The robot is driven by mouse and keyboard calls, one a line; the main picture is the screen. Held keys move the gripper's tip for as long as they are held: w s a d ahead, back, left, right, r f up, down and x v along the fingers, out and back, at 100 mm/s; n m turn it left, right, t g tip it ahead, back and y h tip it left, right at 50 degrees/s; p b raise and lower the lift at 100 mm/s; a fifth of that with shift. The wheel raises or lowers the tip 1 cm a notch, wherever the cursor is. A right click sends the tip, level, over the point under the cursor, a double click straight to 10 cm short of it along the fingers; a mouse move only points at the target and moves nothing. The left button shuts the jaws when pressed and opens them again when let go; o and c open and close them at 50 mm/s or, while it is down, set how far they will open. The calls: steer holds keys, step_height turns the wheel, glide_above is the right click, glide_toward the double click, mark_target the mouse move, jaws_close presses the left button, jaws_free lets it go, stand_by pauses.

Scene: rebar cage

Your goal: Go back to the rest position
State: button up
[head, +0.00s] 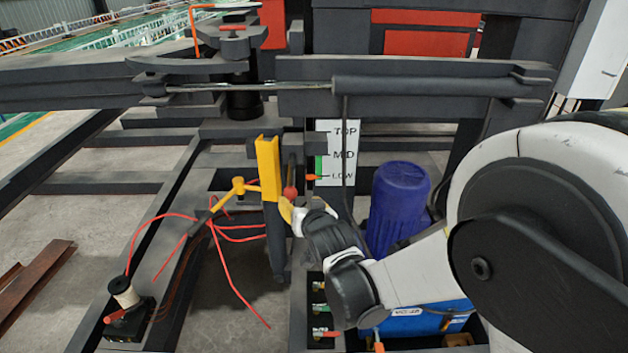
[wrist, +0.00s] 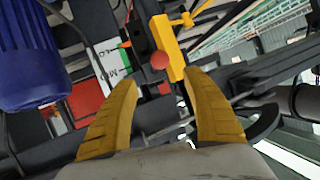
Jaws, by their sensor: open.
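My gripper (wrist: 163,118) is open and empty, its two yellow fingers spread apart in the wrist view. In the head view my arm reaches in from the right, and its end is beside a yellow upright post (head: 269,170). A red ball knob (head: 290,192) is close to my gripper there. In the wrist view the red ball (wrist: 160,60) shows beyond the gap between the fingers, against the yellow post (wrist: 172,45). I cannot tell in the head view whether the gripper touches anything, since the fingers are mostly hidden by the wrist.
A blue motor (head: 398,205) stands close to my forearm. A white level sign (head: 338,150) reads TOP, MID, LOW. Dark steel beams (head: 420,92) cross behind. Bare floor shows at far left.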

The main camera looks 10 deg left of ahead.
steer(key=s+d+r+m+g+h, duration=0.15)
steer(key=s+d+r, duration=0.25)
steer(key=d, duration=0.7)
steer(key=s+d+r+h, duration=0.3)
steer(key=d, duration=0.9)
steer(key=s+d+f+m+g+h, duration=0.1)
steer(key=s+d, duration=0.5)
steer(key=s, duration=0.3)
steer(key=s+d+f+m+g+h, duration=0.1)
steer(key=s+d+g, duration=0.1)
steer(key=s+d, duration=0.5)
steer(key=s, duration=0.2)
steer(key=shift+s+d, duration=0.25)
steer(key=shift+s, duration=0.1)
steer(key=shift+c, duration=0.5)
